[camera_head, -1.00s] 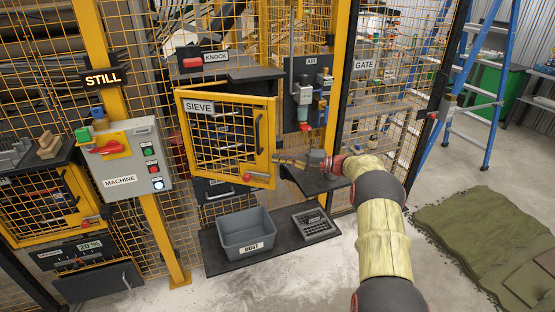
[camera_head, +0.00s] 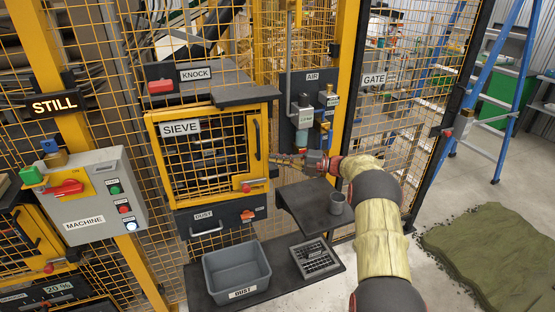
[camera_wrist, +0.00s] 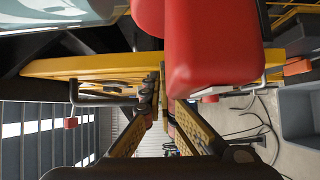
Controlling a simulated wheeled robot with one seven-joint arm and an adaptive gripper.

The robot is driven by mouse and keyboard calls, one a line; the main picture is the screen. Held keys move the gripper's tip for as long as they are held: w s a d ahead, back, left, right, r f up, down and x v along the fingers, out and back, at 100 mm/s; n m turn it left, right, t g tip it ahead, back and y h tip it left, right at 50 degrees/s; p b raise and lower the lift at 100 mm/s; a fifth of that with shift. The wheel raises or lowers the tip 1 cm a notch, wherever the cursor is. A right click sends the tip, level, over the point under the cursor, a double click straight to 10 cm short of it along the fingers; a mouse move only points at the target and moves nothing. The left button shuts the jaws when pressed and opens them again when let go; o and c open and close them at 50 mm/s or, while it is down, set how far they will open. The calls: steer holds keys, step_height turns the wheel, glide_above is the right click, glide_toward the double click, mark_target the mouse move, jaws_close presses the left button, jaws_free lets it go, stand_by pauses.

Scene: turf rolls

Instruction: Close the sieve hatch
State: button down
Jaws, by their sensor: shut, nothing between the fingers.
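The sieve hatch (camera_head: 163,189) is a yellow-framed mesh door with a SIEVE label, a black handle (camera_head: 257,138) on its right side and a red knob (camera_head: 246,188) at its lower right. It lies across the sieve opening, at or nearly flush with the housing; I cannot tell whether a small gap is left. My gripper (camera_head: 272,158) is shut and empty at the hatch's right edge; contact is unclear. In the wrist view, my gripper's fingertips (camera_wrist: 163,85) are beside a yellow bar (camera_wrist: 90,67), with a large red block (camera_wrist: 213,50) close by.
A dust drawer (camera_head: 205,227) sits under the hatch, above a grey dust bin (camera_head: 236,272). The air panel (camera_head: 310,85) stands right of the hatch. The machine box (camera_head: 92,205) is at left.

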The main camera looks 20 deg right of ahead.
steer(key=shift+w, duration=0.15)
stand_by(0.3)
steer(key=v, duration=1.2)
steer(key=shift+d, duration=0.1)
